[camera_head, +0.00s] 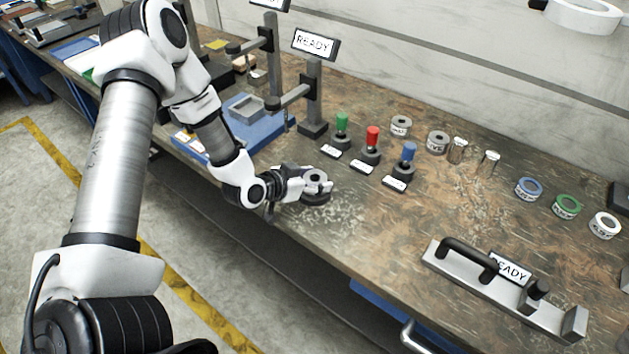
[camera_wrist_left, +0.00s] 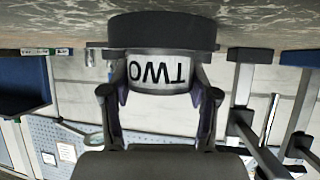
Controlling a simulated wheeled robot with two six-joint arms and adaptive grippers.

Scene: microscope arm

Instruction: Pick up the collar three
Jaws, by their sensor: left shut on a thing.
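My left gripper (camera_head: 308,184) is at the front edge of the bench, its fingers shut around a grey ring-shaped collar (camera_head: 317,177). In the left wrist view, upside down, this collar (camera_wrist_left: 158,72) has a white label reading TWO, between the two fingertips. A dark round disc (camera_wrist_left: 160,32) lies directly under it; I cannot tell whether it is a stand or part of the collar. Two similar grey collars, one (camera_head: 401,126) and another (camera_head: 438,141), stand at the back of the bench. Their labels are too small to read surely. My right gripper is not in view.
Green (camera_head: 342,124), red (camera_head: 372,139) and blue (camera_head: 408,154) topped posts stand right of the gripper. A READY post (camera_head: 314,95) is behind. Coloured rings (camera_head: 567,206) lie at the right. A handled fixture (camera_head: 505,285) is at the front right.

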